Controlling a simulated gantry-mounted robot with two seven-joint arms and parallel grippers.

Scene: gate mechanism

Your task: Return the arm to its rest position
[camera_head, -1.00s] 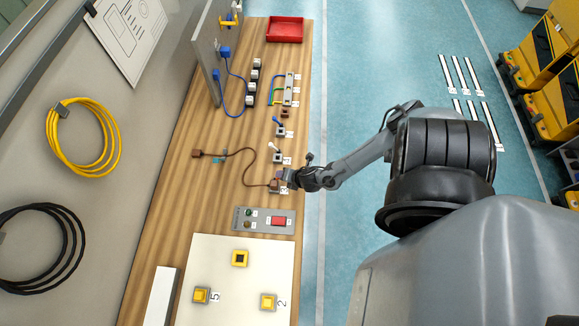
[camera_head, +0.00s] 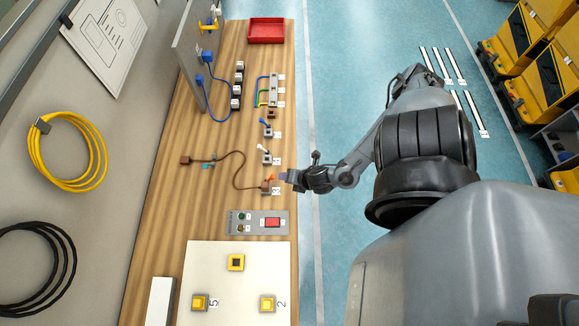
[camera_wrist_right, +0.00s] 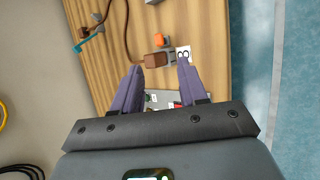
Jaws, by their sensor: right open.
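My right gripper (camera_head: 286,176) is at the table's right edge, beside the brown plug (camera_head: 265,187). In the right wrist view its two purple fingers (camera_wrist_right: 160,66) are apart with nothing between them. The brown plug (camera_wrist_right: 155,60) shows just beyond the fingertips, next to a label that looks like an 8 (camera_wrist_right: 183,54). An orange part (camera_wrist_right: 158,40) is beside the plug. A brown cable (camera_head: 236,170) runs from the plug across the table to a brown block (camera_head: 186,160). My right arm (camera_head: 355,165) reaches in from the right. My left gripper is not in view.
A grey panel (camera_head: 245,229) with a red switch (camera_head: 271,222) is in front of the plug. A white board (camera_head: 215,272) with yellow buttons is nearer. Several sockets, a red tray (camera_head: 266,31) and an upright panel (camera_head: 190,60) are farther back.

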